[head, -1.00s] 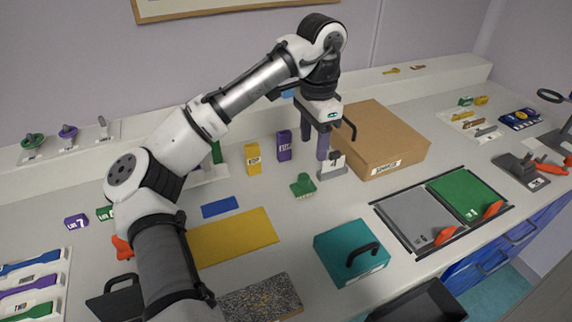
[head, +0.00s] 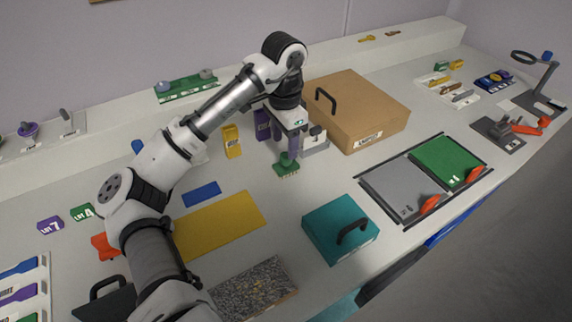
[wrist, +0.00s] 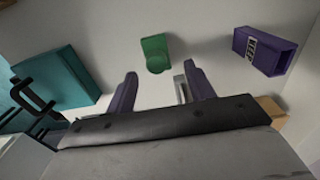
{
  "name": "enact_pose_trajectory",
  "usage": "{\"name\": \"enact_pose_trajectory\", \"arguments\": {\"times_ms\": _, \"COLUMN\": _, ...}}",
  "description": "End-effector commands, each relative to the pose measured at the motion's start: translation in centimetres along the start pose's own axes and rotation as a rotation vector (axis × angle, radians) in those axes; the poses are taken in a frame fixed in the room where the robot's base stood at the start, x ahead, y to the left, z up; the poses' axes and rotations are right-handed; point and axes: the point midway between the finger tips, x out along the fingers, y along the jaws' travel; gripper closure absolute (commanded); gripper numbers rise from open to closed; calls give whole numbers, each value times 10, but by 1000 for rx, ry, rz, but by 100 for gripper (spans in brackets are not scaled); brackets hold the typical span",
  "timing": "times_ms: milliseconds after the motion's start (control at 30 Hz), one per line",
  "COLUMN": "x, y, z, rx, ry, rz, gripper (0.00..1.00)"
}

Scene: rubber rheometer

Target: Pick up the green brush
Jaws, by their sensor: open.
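The green brush (head: 287,169) stands on the grey bench top, bristles down, just below my gripper (head: 287,150). It shows in the wrist view (wrist: 155,52) too, past the fingertips and roughly in line with the gap between them, a little toward the left finger. My gripper shows in the wrist view (wrist: 159,70) with its two purple fingers apart and nothing between them. In the head view one finger partly overlaps the top of the brush; I cannot tell whether they touch.
A purple box (head: 262,124) and a yellow box (head: 232,142) stand behind and left of the brush. A grey-white holder (head: 315,146) is close on the right, before a cardboard box (head: 362,108). A teal box (head: 340,228) and yellow mat (head: 222,224) lie in front.

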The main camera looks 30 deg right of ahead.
Motion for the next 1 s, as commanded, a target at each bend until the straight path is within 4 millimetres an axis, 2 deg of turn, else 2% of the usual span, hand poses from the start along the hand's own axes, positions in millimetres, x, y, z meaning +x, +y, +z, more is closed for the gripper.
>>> {"name": "enact_pose_trajectory", "arguments": {"times_ms": 300, "x": 42, "y": 6, "z": 0, "rx": -1, "ry": -2, "rz": 1, "gripper": 46}}
{"name": "enact_pose_trajectory", "arguments": {"times_ms": 600, "x": 47, "y": 6, "z": 0, "rx": 0, "ry": -1, "rz": 0, "gripper": 48}}
{"name": "enact_pose_trajectory", "arguments": {"times_ms": 900, "x": 47, "y": 6, "z": 0, "rx": 0, "ry": -1, "rz": 0, "gripper": 87}}
{"name": "enact_pose_trajectory", "arguments": {"times_ms": 1000, "x": 47, "y": 6, "z": 0, "rx": 0, "ry": -1, "rz": 0, "gripper": 96}}
